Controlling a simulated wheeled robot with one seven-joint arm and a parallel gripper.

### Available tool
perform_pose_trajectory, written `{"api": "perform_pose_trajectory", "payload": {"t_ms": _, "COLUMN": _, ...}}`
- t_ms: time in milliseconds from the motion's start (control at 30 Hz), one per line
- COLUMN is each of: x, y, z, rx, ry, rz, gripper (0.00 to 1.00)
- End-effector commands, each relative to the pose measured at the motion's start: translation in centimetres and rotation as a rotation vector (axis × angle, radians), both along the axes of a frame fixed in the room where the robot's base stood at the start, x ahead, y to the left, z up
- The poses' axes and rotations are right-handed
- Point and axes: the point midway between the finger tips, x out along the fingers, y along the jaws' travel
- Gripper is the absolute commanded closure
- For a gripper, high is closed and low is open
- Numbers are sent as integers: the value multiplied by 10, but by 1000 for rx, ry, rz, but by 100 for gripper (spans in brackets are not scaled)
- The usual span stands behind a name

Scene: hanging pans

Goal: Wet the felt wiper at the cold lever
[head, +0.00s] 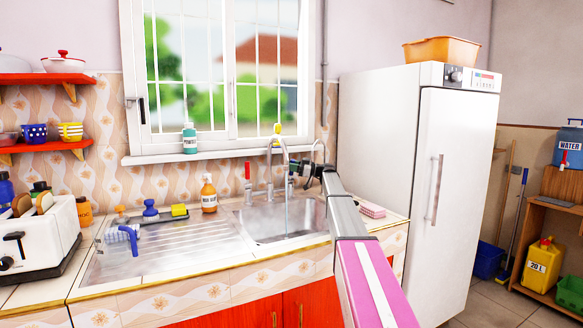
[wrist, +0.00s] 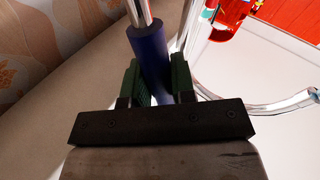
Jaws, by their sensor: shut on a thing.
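The cold lever has a dark blue grip (wrist: 147,50), which sits between the green-padded fingers of my gripper (wrist: 154,85) in the wrist view. My gripper is shut on it. In the head view my gripper (head: 300,170) is at the right of the chrome tap (head: 270,170), beyond the sink basin (head: 270,222). A thin stream of water (head: 286,215) falls from the tap into the basin. I cannot identify the felt wiper for sure; a blue item (head: 122,234) lies on the drainboard at the left.
A red-topped lever (head: 248,172) stands left of the tap. An orange soap bottle (head: 208,194) and yellow sponge (head: 179,211) stand behind the drainboard. A pink block (head: 372,209) lies right of the sink, before the white fridge (head: 410,160). The drainboard's middle is clear.

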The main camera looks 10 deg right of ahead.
Motion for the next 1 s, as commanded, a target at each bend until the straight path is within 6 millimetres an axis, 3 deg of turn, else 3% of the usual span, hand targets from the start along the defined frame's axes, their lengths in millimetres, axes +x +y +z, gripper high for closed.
{"api": "perform_pose_trajectory", "payload": {"t_ms": 133, "x": 0, "y": 0, "z": 0, "rx": -1, "ry": 1, "rz": 0, "gripper": 100}}
{"api": "perform_pose_trajectory", "payload": {"t_ms": 167, "x": 0, "y": 0, "z": 0, "rx": -1, "ry": 1, "rz": 0, "gripper": 73}}
{"api": "perform_pose_trajectory", "payload": {"t_ms": 233, "x": 0, "y": 0, "z": 0, "rx": -1, "ry": 2, "rz": 1, "gripper": 51}}
{"api": "perform_pose_trajectory", "payload": {"t_ms": 633, "x": -2, "y": -7, "z": -1, "rx": -1, "ry": 2, "rz": 0, "gripper": 51}}
{"api": "perform_pose_trajectory", "payload": {"t_ms": 1000, "x": -18, "y": -68, "z": -11, "rx": -1, "ry": 3, "rz": -2, "gripper": 51}}
